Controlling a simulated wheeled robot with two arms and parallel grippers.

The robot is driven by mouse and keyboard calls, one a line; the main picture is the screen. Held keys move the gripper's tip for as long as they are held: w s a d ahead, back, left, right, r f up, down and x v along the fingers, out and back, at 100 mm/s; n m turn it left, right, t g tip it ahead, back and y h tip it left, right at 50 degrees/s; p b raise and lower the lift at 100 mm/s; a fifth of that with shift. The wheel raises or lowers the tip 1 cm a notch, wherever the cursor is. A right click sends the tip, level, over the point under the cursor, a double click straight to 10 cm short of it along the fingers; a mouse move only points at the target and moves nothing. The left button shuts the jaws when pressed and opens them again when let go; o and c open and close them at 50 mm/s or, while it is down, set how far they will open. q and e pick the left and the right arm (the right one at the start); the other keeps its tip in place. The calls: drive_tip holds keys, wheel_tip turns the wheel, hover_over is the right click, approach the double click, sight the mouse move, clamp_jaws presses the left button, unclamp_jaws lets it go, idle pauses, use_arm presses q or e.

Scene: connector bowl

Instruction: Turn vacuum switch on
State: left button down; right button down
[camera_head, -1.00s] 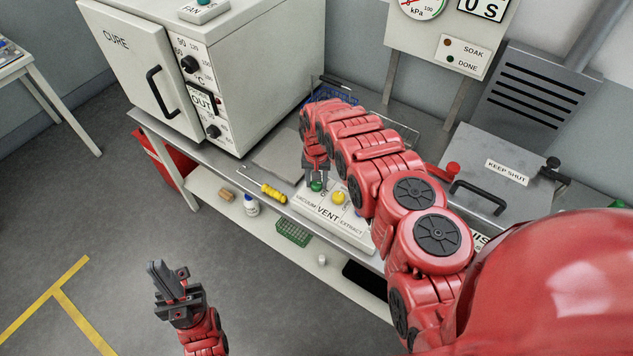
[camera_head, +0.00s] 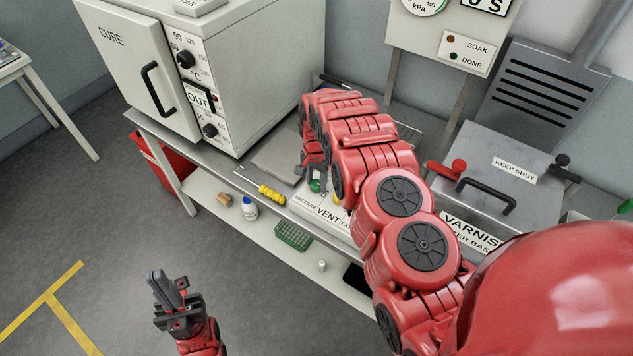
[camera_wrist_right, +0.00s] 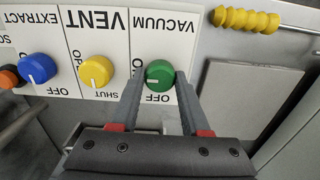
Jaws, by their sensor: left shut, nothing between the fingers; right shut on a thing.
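The white switch panel (camera_head: 310,212) carries VACUUM, VENT and EXTRACT labels. The green vacuum knob (camera_wrist_right: 160,75) sits between the fingers of my right gripper (camera_wrist_right: 160,84), which is shut on it. Its white mark points left in the wrist view, while OFF is printed below it; that view shows the lettering upside down. The knob also shows in the head view (camera_head: 315,186), under my right fingers. The label on the knob's far side is hidden. My left gripper (camera_head: 166,290) is shut and empty, over the floor well away from the panel.
Beside the green knob are a yellow vent knob (camera_wrist_right: 96,71) and a blue extract knob (camera_wrist_right: 38,68). A yellow-handled tool (camera_head: 271,194) lies near the bench edge. The CURE oven (camera_head: 262,75) stands to the left, and a KEEP SHUT lidded box (camera_head: 515,200) to the right.

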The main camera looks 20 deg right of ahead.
sight(316, 182)
drive_tip(key=shift+c, duration=1.9)
unclamp_jaws()
wheel_tip(316, 182, up, 6)
drive_tip(key=shift+w+f+b, duration=0.1)
drive_tip(key=shift+f+b, duration=0.1)
drive_tip(key=shift+b, duration=1)
wheel_tip(316, 182, up, 12)
drive_tip(key=p, duration=1.1)
drive_tip(key=shift+p, duration=0.4)
drive_tip(key=shift+f, duration=0.15)
